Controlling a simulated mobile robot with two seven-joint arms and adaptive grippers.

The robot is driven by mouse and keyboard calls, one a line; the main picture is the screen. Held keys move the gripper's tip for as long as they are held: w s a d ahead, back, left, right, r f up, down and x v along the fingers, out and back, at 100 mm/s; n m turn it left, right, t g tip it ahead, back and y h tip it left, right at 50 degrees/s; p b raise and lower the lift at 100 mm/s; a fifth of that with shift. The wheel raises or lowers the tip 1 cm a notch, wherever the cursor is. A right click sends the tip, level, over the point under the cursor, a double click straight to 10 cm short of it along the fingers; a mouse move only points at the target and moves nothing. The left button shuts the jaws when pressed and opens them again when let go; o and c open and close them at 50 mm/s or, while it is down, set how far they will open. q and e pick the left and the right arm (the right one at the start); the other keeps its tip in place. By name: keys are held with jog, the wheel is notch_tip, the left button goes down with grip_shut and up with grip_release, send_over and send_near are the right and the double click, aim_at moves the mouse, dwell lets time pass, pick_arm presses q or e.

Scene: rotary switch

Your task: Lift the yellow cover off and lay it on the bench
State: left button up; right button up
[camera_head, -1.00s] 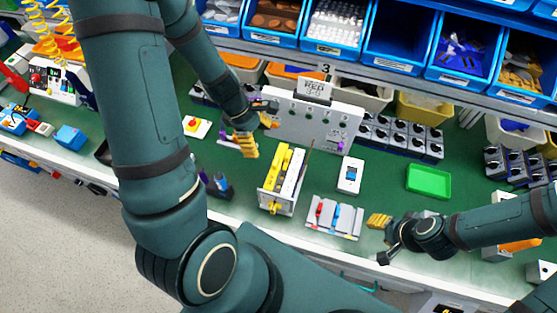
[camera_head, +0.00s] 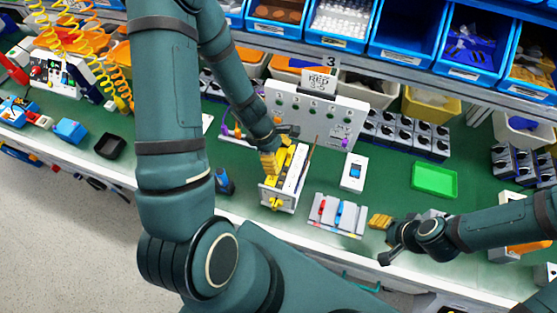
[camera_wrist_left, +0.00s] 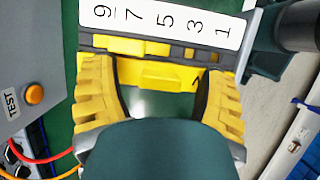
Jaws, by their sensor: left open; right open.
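The yellow cover (camera_head: 280,180) is on the narrow grey and white switch unit (camera_head: 292,194) standing on the green bench. In the left wrist view, a yellow part of the cover (camera_wrist_left: 168,77) lies between the two yellow fingers of my open left gripper (camera_wrist_left: 160,85), beside a white strip numbered 9 to 1. I cannot tell whether the fingers touch it. In the head view, my left gripper (camera_head: 270,162) is over the unit's left side and hides part of the cover. My right gripper (camera_head: 380,221) is low at the bench's front right; its fingers look close together, and it holds nothing visible.
A grey test panel (camera_head: 318,112) stands behind the unit. A white box with a blue switch (camera_head: 353,172) and a grey rack with coloured levers (camera_head: 338,215) are to the right. A green tray (camera_head: 434,180) is further right, with bare bench around it.

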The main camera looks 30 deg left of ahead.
aim_at(279, 156)
pick_arm(q)
jog(key=c, duration=1.1)
notch_tip(279, 156, up, 8)
jog(key=shift+r+p, duration=0.2)
jog(key=shift+p, duration=1)
jog(key=shift+r, duration=3.35)
